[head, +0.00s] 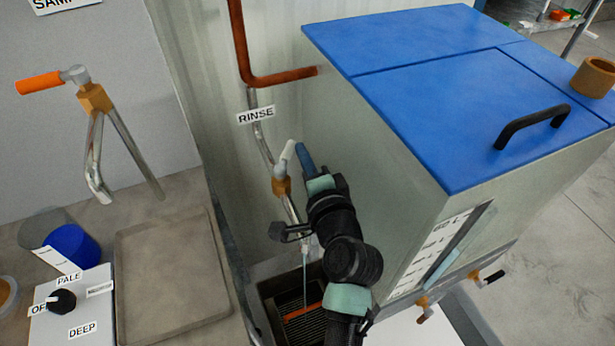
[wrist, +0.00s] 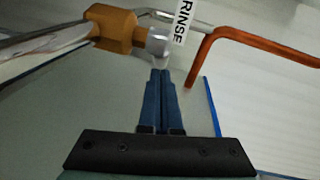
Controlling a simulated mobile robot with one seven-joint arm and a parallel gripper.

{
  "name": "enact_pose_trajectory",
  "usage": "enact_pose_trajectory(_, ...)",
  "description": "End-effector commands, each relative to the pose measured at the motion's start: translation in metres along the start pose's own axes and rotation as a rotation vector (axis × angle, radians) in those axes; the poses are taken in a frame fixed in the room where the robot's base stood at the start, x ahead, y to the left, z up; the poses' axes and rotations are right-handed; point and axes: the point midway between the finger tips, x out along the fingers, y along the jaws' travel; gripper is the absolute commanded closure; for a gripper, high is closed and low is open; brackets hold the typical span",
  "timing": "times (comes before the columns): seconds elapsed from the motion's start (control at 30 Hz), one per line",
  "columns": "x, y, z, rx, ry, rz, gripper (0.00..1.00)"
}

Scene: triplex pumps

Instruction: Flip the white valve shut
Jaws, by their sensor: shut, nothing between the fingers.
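The white valve handle (head: 287,156) stands tilted up from the brass body of the rinse tap (head: 282,187), under the RINSE sign. A thin pale stream (head: 305,270) runs down below the tap. My gripper (head: 301,147) is shut and empty, its blue fingers just right of the white handle. In the wrist view my gripper's fingertips (wrist: 161,72) are together just below the grey-white valve end (wrist: 158,42), beside the brass body (wrist: 112,28). I cannot tell whether they touch the handle.
A tank with a blue lid (head: 450,120) stands close on the right. A copper pipe (head: 270,79) bends above the tap. A sink with a grate (head: 302,325) lies below. An orange-handled tap (head: 40,82), a tray (head: 170,280) and a dial box (head: 75,310) are on the left.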

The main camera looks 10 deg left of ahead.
Motion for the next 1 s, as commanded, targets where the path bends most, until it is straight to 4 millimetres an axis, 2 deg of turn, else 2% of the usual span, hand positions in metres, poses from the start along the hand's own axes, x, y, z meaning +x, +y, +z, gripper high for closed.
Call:
enact_pose_trajectory(0.2, 0.008, 0.000, 0.003, -0.020, -0.136, -0.020, 1.00)
enact_pose_trajectory(1.0, 0.013, -0.002, 0.005, -0.018, -0.129, -0.017, 1.00)
